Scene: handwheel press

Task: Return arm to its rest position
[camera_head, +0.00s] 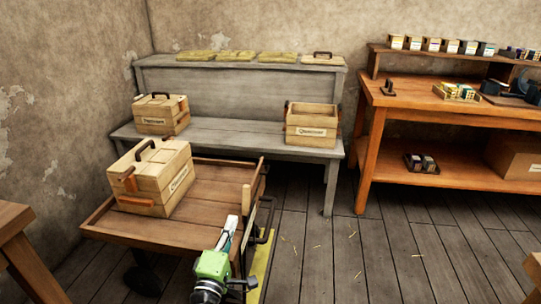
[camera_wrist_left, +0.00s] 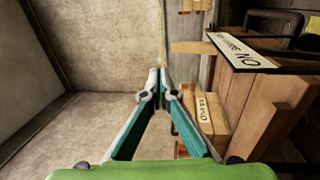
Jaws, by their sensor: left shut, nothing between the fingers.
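My left gripper (camera_head: 231,226) comes in at the bottom of the head view, green body low and fingers pointing up. It overlaps the right side of the wooden cart (camera_head: 125,230) in the picture; I cannot tell whether it touches the cart. In the left wrist view the teal and white fingers (camera_wrist_left: 159,82) meet at their tips, with nothing between them. My right gripper is not in view.
A closed wooden box (camera_head: 152,178) with a dark handle stands on the cart. A grey bench (camera_head: 235,132) behind holds two more boxes. An orange workbench (camera_head: 400,93) stands at right. A labelled plate (camera_wrist_left: 240,50) is right of the fingers.

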